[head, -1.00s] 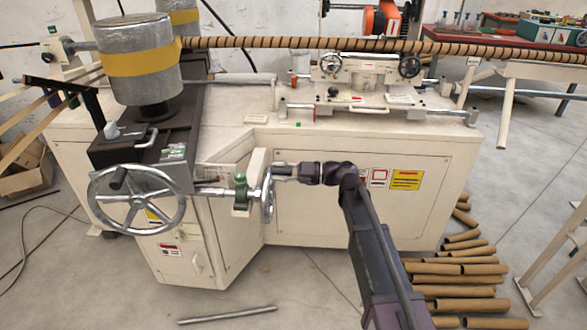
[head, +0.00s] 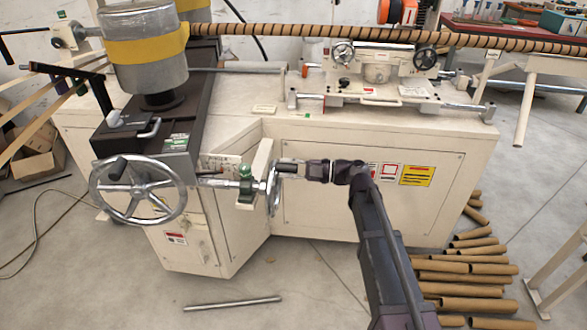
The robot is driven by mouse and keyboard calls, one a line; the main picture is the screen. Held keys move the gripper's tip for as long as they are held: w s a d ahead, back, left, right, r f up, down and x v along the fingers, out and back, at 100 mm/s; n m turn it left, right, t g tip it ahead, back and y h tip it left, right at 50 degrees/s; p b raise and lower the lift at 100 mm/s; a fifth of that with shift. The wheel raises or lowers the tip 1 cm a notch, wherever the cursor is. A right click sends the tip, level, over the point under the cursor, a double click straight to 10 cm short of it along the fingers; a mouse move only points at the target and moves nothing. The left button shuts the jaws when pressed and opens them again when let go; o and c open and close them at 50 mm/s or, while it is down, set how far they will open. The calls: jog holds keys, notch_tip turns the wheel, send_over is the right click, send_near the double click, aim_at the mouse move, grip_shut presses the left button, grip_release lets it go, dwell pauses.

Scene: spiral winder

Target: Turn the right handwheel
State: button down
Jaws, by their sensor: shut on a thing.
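The right handwheel (head: 273,194) is a small metal wheel seen almost edge-on, on a shaft at the front corner of the cream machine. My gripper (head: 284,168) reaches in from the right at the upper part of this wheel and is shut on it. The fingertips are small in the picture, so whether they hold the rim or a grip on it cannot be told. The larger left handwheel (head: 138,190), with spokes and a dark knob, faces forward to the left and is apart from my gripper.
A green-topped clamp (head: 246,182) sits just left of the wheel. Cardboard tubes (head: 460,287) lie on the floor at right, and a metal bar (head: 233,303) lies in front. Floor between them is mostly clear.

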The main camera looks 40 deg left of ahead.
jog(key=shift+s+a, duration=0.15)
jog(key=shift+s, duration=0.1)
jog(key=shift+c, duration=2.1)
grip_release()
jog(key=shift+s+a, duration=0.1)
jog(key=shift+s, duration=0.05)
jog(key=v, duration=1.2)
